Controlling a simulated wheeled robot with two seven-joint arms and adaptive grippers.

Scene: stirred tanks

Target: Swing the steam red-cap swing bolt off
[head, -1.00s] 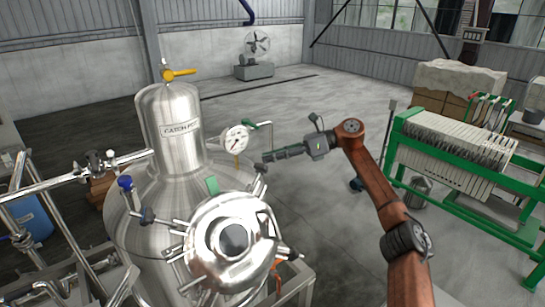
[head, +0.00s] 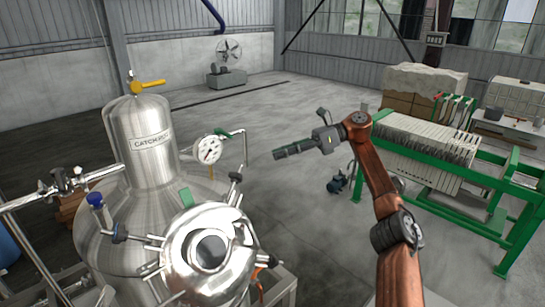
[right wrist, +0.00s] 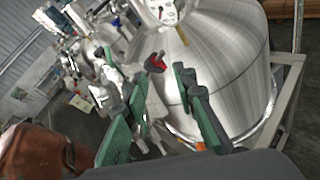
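A small red cap (right wrist: 158,61) shows in the right wrist view, in front of the steel vessel and beyond my fingertips; I cannot pick it out in the head view. My right gripper (head: 282,153) is in the air to the right of the vessel, pointing left. In the right wrist view its two green-padded fingers (right wrist: 160,80) stand apart with nothing held between them. My left gripper is out of view.
The catch pot (head: 150,140) rises behind the lid, with a pressure gauge (head: 208,150) and thin pipe on its right side. A yellow-handled valve (head: 148,87) tops it. A green-framed filter press (head: 435,155) stands right. The floor between is mostly clear.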

